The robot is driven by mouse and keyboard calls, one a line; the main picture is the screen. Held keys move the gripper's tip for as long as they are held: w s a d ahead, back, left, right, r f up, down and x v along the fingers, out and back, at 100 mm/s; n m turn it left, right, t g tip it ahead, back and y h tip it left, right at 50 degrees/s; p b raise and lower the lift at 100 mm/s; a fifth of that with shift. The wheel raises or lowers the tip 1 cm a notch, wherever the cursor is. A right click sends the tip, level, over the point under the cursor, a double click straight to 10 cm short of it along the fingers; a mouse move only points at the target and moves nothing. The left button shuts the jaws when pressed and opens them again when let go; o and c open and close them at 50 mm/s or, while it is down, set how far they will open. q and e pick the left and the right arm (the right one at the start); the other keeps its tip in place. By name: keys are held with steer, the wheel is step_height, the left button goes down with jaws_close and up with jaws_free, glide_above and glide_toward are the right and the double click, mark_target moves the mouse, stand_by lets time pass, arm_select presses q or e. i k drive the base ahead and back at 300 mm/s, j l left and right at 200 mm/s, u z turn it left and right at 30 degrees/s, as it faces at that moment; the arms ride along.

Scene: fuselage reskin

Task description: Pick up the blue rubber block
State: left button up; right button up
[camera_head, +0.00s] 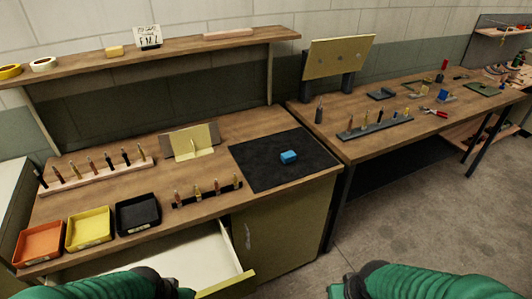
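The blue rubber block (288,157) lies on a black mat (262,174) on the right part of the wooden workbench. Nothing touches it and it is fully visible. Green parts of my two arms show at the bottom edge, one at the lower left and one at the lower right. Both are well short of the block, on the near side of the bench. Neither gripper's fingers can be seen.
Orange (40,243), yellow (89,228) and black (138,214) trays stand at the bench's front left. A tool rack (207,192) sits left of the mat. An open drawer (190,262) juts out below. A second bench (400,140) stands right. A shelf (150,52) overhangs the back.

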mark_target(287, 157)
steer(key=i+l+z, duration=0.1)
steer(key=l+z, duration=0.15)
steer(key=z, duration=0.2)
steer(key=i+l+z, duration=0.2)
steer(key=z, duration=0.15)
steer(key=i+z, duration=0.7)
steer(key=i+u, duration=0.2)
steer(key=u, duration=0.2)
steer(key=i+l+u, duration=0.15)
steer(key=u, duration=0.25)
steer(key=i+l+u, duration=0.15)
steer(key=u, duration=0.25)
steer(key=i, duration=0.05)
